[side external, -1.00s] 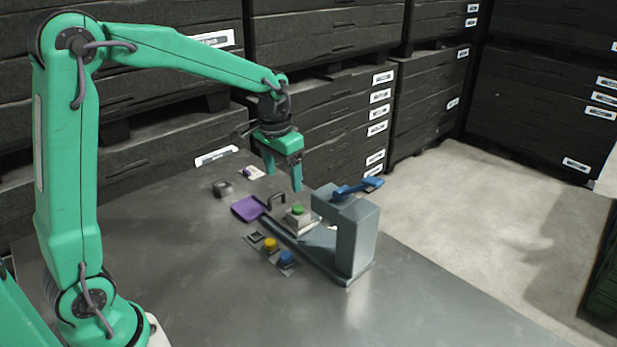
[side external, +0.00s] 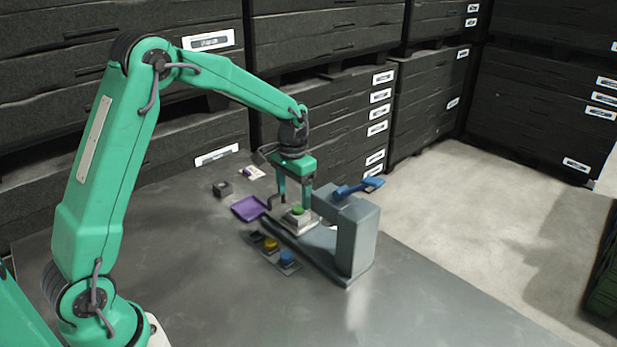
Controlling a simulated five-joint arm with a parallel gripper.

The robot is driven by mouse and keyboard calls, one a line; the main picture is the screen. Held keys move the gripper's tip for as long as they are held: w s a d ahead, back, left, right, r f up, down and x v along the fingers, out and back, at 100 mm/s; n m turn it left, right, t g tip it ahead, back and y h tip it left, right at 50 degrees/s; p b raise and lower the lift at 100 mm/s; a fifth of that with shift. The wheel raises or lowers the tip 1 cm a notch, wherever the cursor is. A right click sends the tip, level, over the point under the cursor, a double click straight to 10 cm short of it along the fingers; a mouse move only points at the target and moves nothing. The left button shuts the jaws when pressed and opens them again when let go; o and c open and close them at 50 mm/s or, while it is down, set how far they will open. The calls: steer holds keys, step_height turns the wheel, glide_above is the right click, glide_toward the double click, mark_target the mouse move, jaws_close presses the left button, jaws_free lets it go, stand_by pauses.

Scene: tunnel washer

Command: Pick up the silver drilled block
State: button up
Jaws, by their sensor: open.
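A silver-grey block (side external: 298,222) with a green round top (side external: 298,210) sits on the flat base of the grey machine (side external: 362,240), at the machine's left side. My gripper (side external: 295,203) points down with its fingers apart, close over this block; whether they touch it I cannot tell. A smaller grey block (side external: 222,189) with a dark top, possibly a hole, stands on the table to the left. It is too small to tell which of the two is drilled.
A yellow button (side external: 270,244) and a blue button (side external: 287,257) stand in front. The table's near part (side external: 250,310) is clear.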

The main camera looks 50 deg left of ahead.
mark_target(294, 209)
steer(key=shift+f, duration=0.35)
steer(key=shift+f, duration=0.1)
steer(key=shift+d+f, duration=0.1)
steer(key=shift+f, duration=2.4)
steer(key=shift+c, duration=0.4)
steer(key=c, duration=1.1)
